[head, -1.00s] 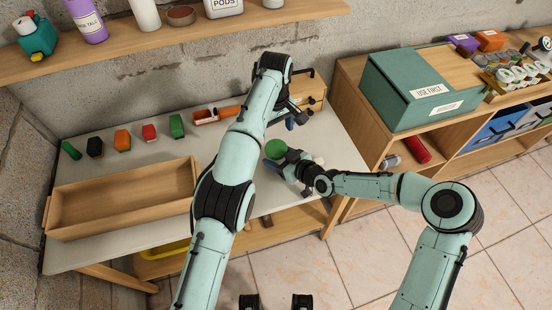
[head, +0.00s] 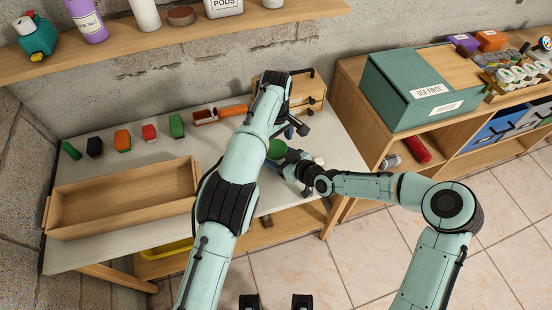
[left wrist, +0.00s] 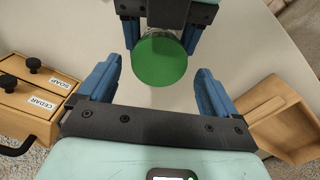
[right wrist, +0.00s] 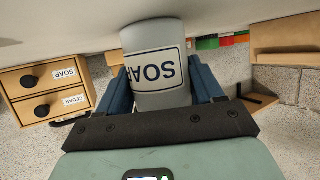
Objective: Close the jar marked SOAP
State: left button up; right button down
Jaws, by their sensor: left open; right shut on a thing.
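The grey jar marked SOAP (right wrist: 155,70) stands between the blue fingers of my right gripper (right wrist: 160,88), which is shut on it; its lettering is upside down in the right wrist view. A round green lid (left wrist: 159,62) covers its top, and also shows in the head view (head: 277,148). I cannot tell whether the lid is tight. My left gripper (left wrist: 158,82) is open, its fingers apart on either side of the lid in the left wrist view, with no visible contact. The left forearm hides part of the table in the head view.
A small wooden drawer box (right wrist: 45,88) with labels SOAP and CEDAR stands near the grippers. An empty wooden tray (head: 125,215) and several coloured blocks lie to the left on the table. A shelf (head: 165,45) runs above; a green box (head: 420,90) stands right.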

pick_arm(q)
jog(key=shift+f, duration=1.15)
jog(key=c, duration=1.1)
jog(key=shift+o, duration=0.2)
jog(key=m, duration=0.6)
jog(key=shift+m, duration=0.4)
jog(key=o, duration=1.2)
jog(key=shift+c, duration=0.2)
jog(key=shift+d, duration=0.1)
pick_arm(e)
jog(key=shift+a, duration=0.1)
